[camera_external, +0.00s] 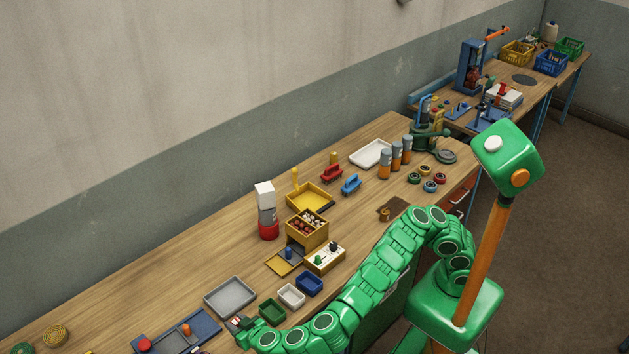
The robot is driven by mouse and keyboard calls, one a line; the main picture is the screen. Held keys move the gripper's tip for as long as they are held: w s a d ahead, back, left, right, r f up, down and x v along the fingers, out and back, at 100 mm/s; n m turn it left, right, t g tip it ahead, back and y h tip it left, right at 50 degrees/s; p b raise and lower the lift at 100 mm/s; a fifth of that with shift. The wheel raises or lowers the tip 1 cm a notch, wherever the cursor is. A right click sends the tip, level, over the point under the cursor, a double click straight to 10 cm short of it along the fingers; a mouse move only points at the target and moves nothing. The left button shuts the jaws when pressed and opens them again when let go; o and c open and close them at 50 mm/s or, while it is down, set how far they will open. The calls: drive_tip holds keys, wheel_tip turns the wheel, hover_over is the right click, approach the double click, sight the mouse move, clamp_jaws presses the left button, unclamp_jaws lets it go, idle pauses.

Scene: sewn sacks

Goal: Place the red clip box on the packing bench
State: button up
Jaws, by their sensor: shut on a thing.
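My green arm reaches over the near wooden bench (130,303), and my gripper (238,325) is low at its front edge, just left of a small green tray. The gripper is shut on a small red thing (236,321), probably the red clip box; the jaws and the small size hide most of its shape. I cannot tell whether it touches the bench. Further benches stand at the back right, one with a blue press and one with crates; no label shows which is the packing bench.
Near my gripper are the green tray (271,311), a white tray (291,296), a blue tray (309,283), a grey tray (231,297) and a blue fixture (178,333). A yellow bin (307,230) stands further back. Bare wood lies along the wall side.

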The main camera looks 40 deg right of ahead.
drive_tip(key=shift+w+a+f, duration=0.35)
drive_tip(key=shift+a+f, duration=0.3)
drive_tip(key=shift+f, duration=0.3)
drive_tip(key=shift+w+a+f, duration=0.3)
drive_tip(key=shift+a+f, duration=0.4)
drive_tip(key=shift+f, duration=0.2)
drive_tip(key=shift+w+a+f, duration=0.35)
drive_tip(key=shift+a+f, duration=0.3)
drive_tip(key=shift+f, duration=1.75)
drive_tip(key=shift+f, duration=0.1)
drive_tip(key=o, duration=0.7)
drive_tip(key=shift+o, duration=0.2)
drive_tip(key=v, duration=1.2)
